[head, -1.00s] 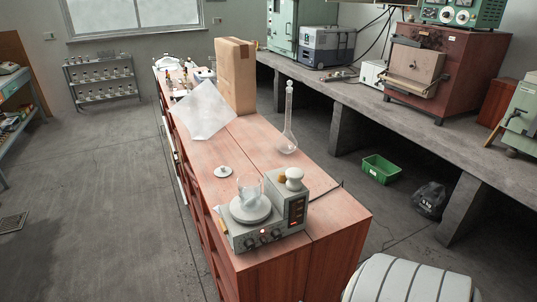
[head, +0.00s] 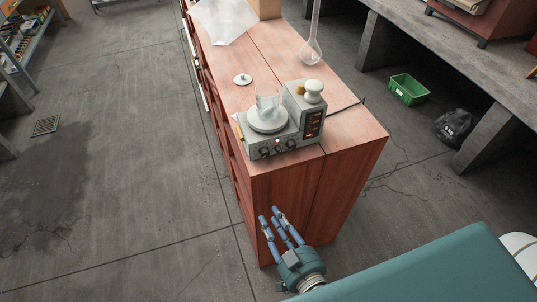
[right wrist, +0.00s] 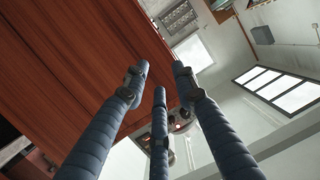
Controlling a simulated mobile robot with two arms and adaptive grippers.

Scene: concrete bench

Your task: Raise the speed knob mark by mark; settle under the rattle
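A grey hotplate stirrer (head: 284,144) stands on the near end of the red wooden cabinet top. Its front panel carries small dark knobs (head: 266,152) and a small lamp; which knob sets speed I cannot tell. A clear glass beaker (head: 268,98) stands on its round plate (head: 268,121). A raised block at its right has a red-lit display (head: 314,124). My right gripper (head: 275,217) is below and in front of the stirrer, beside the cabinet's end, touching nothing. In the right wrist view its blue fingers (right wrist: 160,85) are spread and empty. My left gripper is out of view.
A dark cable runs off right. A green crate (head: 409,90) sits on the floor.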

